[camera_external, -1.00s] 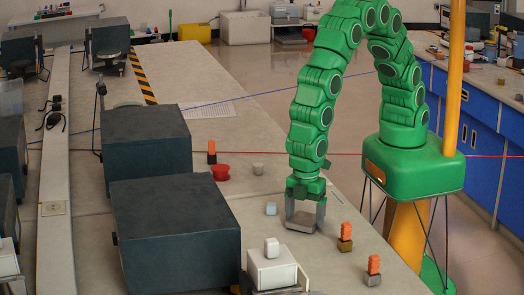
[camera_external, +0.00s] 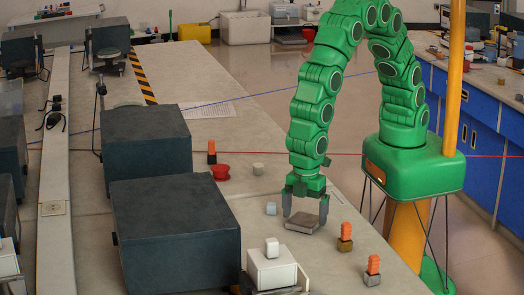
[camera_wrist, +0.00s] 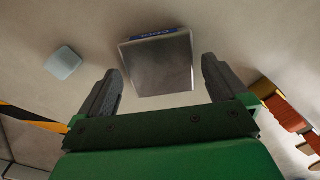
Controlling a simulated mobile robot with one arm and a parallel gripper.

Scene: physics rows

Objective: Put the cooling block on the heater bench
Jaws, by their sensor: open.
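A flat grey block (camera_external: 302,223) lies on the pale bench top (camera_external: 250,190). The wrist view shows its dark top (camera_wrist: 162,65) and a blue label strip along its far edge. Nothing is held. A white box (camera_external: 272,270) with a small pale cube (camera_external: 272,247) on top stands at the front. I cannot tell which thing is the heater bench.
A light-blue cube (camera_external: 271,209) lies just left of the gripper. Orange-topped pieces (camera_external: 345,235) (camera_external: 373,268) stand to the right. A red bowl (camera_external: 221,172) and a grey cube (camera_external: 258,169) lie behind. Large dark boxes (camera_external: 175,240) (camera_external: 147,150) fill the left.

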